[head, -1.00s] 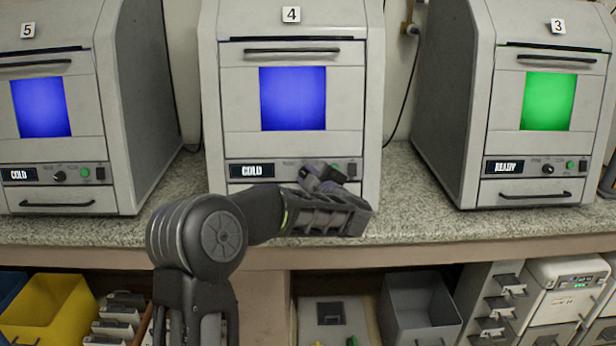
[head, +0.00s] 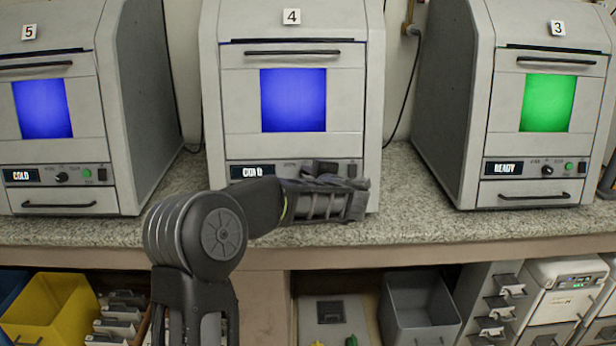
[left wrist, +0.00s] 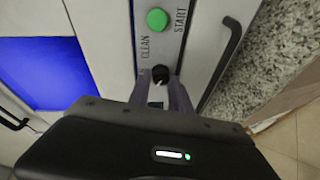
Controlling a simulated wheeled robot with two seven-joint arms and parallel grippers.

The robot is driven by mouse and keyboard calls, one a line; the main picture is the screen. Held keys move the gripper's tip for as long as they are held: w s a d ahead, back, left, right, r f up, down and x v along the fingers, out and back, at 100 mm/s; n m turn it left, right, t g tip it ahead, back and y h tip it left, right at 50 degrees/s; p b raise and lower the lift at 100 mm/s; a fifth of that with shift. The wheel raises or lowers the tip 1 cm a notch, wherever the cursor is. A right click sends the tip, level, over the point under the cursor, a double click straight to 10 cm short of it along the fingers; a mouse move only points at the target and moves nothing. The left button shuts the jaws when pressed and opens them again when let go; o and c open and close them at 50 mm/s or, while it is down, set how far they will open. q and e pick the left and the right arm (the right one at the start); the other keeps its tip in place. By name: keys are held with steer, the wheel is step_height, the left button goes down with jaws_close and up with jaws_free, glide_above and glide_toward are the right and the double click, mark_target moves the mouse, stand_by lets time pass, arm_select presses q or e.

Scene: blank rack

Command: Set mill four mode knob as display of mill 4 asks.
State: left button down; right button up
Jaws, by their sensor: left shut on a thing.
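Mill 4 (head: 292,98) stands in the middle of the counter with a blue window. Its display (head: 251,171) reads COLD, partly covered by my arm. My left gripper (head: 325,172) is at the control panel, hiding the knob in the head view. In the left wrist view the black mode knob (left wrist: 160,74) sits between the fingertips of my left gripper (left wrist: 161,80), which is shut on it. The label CLEAN (left wrist: 144,48) shows beside the knob, and a green START button (left wrist: 157,19) is farther along the panel. The other knob labels are hidden. My right gripper is not in view.
Mill 5 (head: 45,105), with a blue window and a COLD display, stands left. Mill 3 (head: 545,90), with a green window and a READY display, stands right. A drawer handle (left wrist: 229,45) lies near my left gripper. Bins (head: 420,312) sit below the counter.

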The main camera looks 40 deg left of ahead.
arm_select(q)
steer(key=shift+f, duration=0.15)
steer(key=c, duration=1.2)
jaws_free()
steer(key=v, duration=0.8)
steer(key=shift+w, duration=0.1)
